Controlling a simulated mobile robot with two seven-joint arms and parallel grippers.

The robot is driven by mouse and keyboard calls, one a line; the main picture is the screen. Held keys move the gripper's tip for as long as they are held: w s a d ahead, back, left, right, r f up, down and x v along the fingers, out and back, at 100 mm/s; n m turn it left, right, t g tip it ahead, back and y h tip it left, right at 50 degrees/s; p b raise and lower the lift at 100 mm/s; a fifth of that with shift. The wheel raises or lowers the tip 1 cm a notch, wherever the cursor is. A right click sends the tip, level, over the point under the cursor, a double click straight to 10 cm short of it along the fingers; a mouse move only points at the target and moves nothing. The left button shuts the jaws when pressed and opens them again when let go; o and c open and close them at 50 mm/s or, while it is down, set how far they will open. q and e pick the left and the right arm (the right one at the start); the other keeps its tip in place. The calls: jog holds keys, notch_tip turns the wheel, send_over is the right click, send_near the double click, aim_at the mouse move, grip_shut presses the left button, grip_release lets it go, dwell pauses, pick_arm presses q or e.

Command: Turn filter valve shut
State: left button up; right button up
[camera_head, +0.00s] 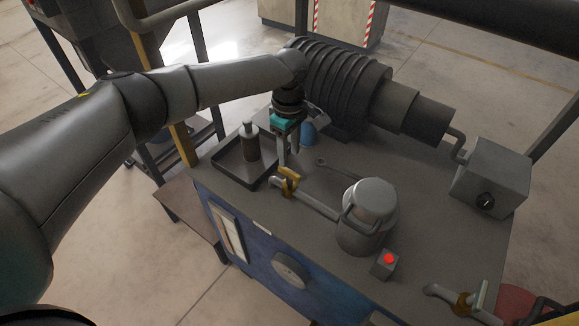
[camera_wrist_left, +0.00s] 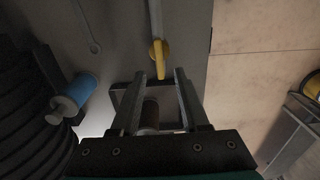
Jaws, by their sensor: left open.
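A valve with a yellow handle (camera_head: 289,180) sits on a pipe that runs to a grey filter canister (camera_head: 366,212) on the bench. The handle also shows in the left wrist view (camera_wrist_left: 159,58), just beyond my fingertips, in line with the gap between them. My left gripper (camera_head: 290,156) points down just above and behind the handle in the head view. It is open, and its two fingers (camera_wrist_left: 160,74) stand apart with nothing gripped. I cannot tell whether a fingertip touches the handle. My right gripper is not in view. A second yellow-handled valve (camera_head: 463,303) sits at the lower right.
A dark tray (camera_head: 232,172) with a bottle (camera_head: 250,142) stands left of my gripper. A ribbed motor (camera_head: 335,80) and a red button box (camera_head: 385,264) are close by.

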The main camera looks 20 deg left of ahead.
aim_at(289, 170)
pick_arm(q)
notch_tip(289, 170, down, 6)
jog(key=shift+b, duration=0.35)
jog(key=shift+c, duration=0.2)
grip_shut()
